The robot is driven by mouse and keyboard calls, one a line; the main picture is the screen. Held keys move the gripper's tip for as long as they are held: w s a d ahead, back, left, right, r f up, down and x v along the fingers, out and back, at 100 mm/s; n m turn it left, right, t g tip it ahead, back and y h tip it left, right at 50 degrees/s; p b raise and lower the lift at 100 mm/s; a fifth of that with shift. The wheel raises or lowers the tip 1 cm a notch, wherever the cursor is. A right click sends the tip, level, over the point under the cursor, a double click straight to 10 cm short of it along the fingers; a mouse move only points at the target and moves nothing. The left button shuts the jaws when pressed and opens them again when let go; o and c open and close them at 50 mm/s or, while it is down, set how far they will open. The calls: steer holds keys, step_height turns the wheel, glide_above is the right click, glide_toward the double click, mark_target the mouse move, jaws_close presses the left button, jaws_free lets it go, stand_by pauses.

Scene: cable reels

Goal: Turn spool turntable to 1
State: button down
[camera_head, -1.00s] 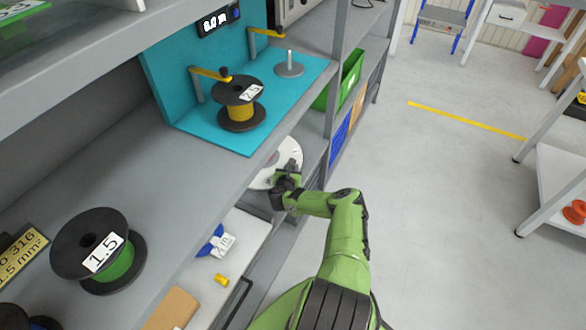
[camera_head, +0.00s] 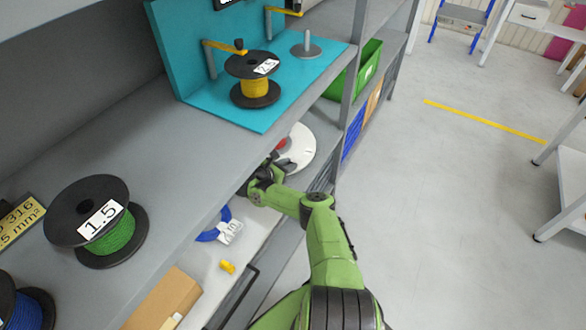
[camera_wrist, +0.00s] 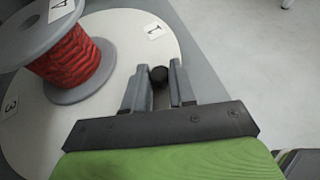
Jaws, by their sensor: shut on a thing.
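The spool turntable (camera_head: 302,154) is a white disc on the lower shelf, partly hidden by the upper shelf and my arm. In the head view my gripper (camera_head: 262,176) is beside the disc.
The upper shelf holds a green 1.5 spool (camera_head: 108,238) and a yellow 2.5 spool (camera_head: 255,88) on a teal stand (camera_head: 225,108). A blue coil (camera_head: 212,228), yellow piece (camera_head: 228,267) and cardboard box (camera_head: 165,298) lie below.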

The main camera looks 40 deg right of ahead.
steer(key=shift+w+a+m+g+b, duration=0.3)
steer(key=shift+a+m+g+b, duration=0.25)
steer(key=shift+b, duration=0.2)
steer(key=shift+w+a+m+g+b, duration=0.25)
steer(key=shift+a+m+g+b, duration=0.2)
steer(key=shift+a+g+b, duration=0.2)
steer(key=c, duration=1)
jaws_free()
steer(key=shift+a, duration=0.1)
steer(key=p+v, duration=0.8)
steer(key=v, duration=0.6)
steer(key=shift+a+r, duration=0.2)
steer(key=shift+r, duration=0.05)
steer(key=shift+a+p, duration=0.35)
steer(key=shift+a, duration=0.2)
